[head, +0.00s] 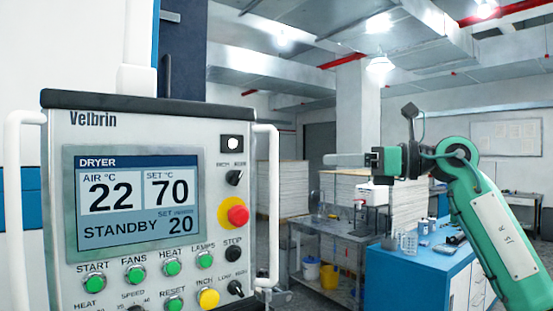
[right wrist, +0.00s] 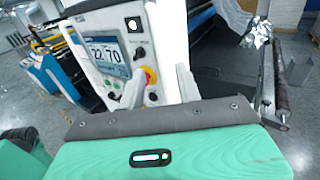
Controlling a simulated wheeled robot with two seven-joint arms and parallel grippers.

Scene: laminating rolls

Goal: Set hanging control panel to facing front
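The hanging control panel (head: 225,275) fills the left of the head view, hung from a white post (head: 137,79). Its screen, buttons and red stop knob face my head camera, turned slightly. White bar handles stand at its left (head: 24,200) and right (head: 268,205) sides. In the right wrist view the panel (right wrist: 155,22) lies beyond my fingers. My right gripper (head: 345,159) is raised to the right of the panel, apart from it, fingers pointing left. In the wrist view the two fingers of this gripper (right wrist: 159,88) stand apart with nothing between them. My left gripper does not show.
A blue cabinet (head: 395,278) with small items on top stands at right, behind my right arm. A grey metal table (head: 335,229) and pale stacks (head: 285,188) stand farther back. A roller (right wrist: 281,80) shows in the wrist view. Open air separates panel and right gripper.

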